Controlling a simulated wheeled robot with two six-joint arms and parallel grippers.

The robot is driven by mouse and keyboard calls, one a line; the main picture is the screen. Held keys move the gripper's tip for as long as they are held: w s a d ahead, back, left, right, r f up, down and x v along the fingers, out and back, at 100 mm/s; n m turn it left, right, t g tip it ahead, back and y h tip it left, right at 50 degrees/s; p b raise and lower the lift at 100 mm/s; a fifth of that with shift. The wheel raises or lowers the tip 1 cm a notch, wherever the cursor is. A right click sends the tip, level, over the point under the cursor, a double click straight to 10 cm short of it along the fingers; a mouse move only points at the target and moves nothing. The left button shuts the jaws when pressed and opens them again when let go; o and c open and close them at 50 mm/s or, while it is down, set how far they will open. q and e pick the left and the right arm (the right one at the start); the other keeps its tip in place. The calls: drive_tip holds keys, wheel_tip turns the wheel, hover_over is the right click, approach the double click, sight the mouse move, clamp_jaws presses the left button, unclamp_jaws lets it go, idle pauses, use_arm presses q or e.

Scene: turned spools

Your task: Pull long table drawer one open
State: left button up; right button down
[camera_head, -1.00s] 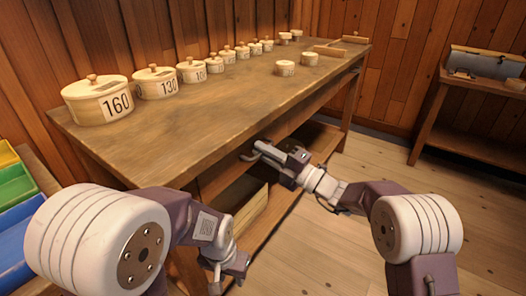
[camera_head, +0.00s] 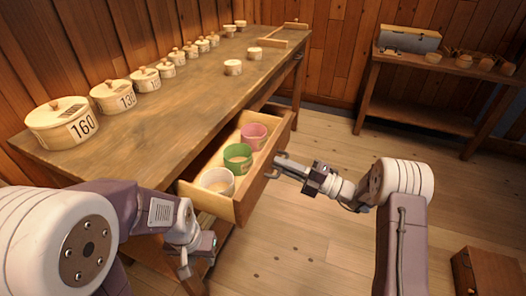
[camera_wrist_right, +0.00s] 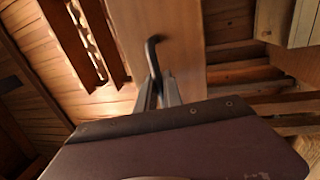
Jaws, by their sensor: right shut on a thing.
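The long table's drawer (camera_head: 252,193) stands pulled out from the table (camera_head: 150,135) in the head view. Inside it sit a white cup (camera_head: 217,183), a green cup (camera_head: 238,158) and a pink cup (camera_head: 254,137). My right gripper (camera_head: 278,167) is at the drawer's front. In the right wrist view its fingers (camera_wrist_right: 158,92) are closed around the dark bent handle (camera_wrist_right: 153,50) on the drawer front (camera_wrist_right: 180,35). My left gripper (camera_head: 200,255) hangs low beside the near end of the table, apart from the drawer; its finger opening is unclear.
Numbered lidded round boxes (camera_head: 110,96) line the table's back edge, with small round boxes (camera_head: 233,67) further along. A side table (camera_head: 440,75) with a grey case (camera_head: 408,38) stands at the far right. A wooden box (camera_head: 487,272) sits on the floor at lower right. Open floor lies between.

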drive_tip(key=shift+r+p+v, duration=0.15)
drive_tip(key=shift+p+v, duration=0.2)
drive_tip(key=shift+v, duration=0.65)
drive_tip(key=shift+r+p+v, duration=0.15)
drive_tip(key=shift+p+v, duration=0.2)
drive_tip(key=shift+v, duration=0.6)
drive_tip(key=c, duration=1.8)
unclamp_jaws()
drive_tip(key=shift+o, duration=0.2)
drive_tip(key=shift+d, duration=0.15)
drive_tip(key=p+v, duration=0.2)
drive_tip(key=v, duration=0.6)
drive_tip(key=shift+s+d, duration=0.2)
drive_tip(key=shift+d, duration=0.15)
